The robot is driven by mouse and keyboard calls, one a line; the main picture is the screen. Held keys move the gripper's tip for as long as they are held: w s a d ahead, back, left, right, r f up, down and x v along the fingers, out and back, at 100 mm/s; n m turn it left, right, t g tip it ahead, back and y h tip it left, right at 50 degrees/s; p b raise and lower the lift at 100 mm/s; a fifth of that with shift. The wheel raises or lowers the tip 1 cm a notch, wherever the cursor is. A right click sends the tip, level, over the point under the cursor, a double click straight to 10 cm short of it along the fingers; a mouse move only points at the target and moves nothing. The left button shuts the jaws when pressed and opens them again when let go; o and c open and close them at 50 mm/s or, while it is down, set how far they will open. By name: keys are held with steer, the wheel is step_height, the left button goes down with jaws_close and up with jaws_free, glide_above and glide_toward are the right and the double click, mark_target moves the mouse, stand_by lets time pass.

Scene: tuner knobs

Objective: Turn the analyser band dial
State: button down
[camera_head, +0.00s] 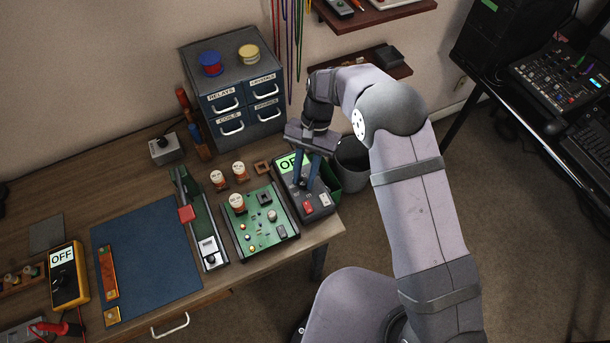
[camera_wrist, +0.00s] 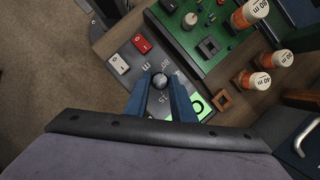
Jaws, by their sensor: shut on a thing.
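The analyser (camera_head: 322,205) is a grey box with a green screen reading OFF at the right end of the bench. In the wrist view its band dial (camera_wrist: 160,80) is a dark round knob, with printed marks such as 80, 15 and m around it. My gripper (camera_head: 305,184) reaches down over the analyser, and its blue fingers (camera_wrist: 160,88) are shut on the dial from both sides. The dial's pointer is too small to tell. The analyser screen (camera_wrist: 200,107) is partly hidden by a finger. A red switch (camera_wrist: 142,43) and a white switch (camera_wrist: 118,64) sit beyond the dial.
A green circuit board (camera_head: 258,225) with small parts lies left of the analyser. Orange-and-white coils (camera_head: 238,170) stand behind the board. A drawer cabinet (camera_head: 235,95) stands at the back. A grey bin (camera_head: 352,155) is off the bench's right edge.

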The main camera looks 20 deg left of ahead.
steer(key=shift+a+n, duration=0.1)
steer(key=shift+n, duration=0.5)
steer(key=c, duration=1.5)
jaws_free()
steer(key=shift+c, duration=0.2)
steer(key=b+v, duration=0.2)
steer(key=v, duration=0.5)
steer(key=shift+r+b, duration=0.25)
steer(key=shift+b, duration=0.15)
steer(key=shift+w+a, duration=0.1)
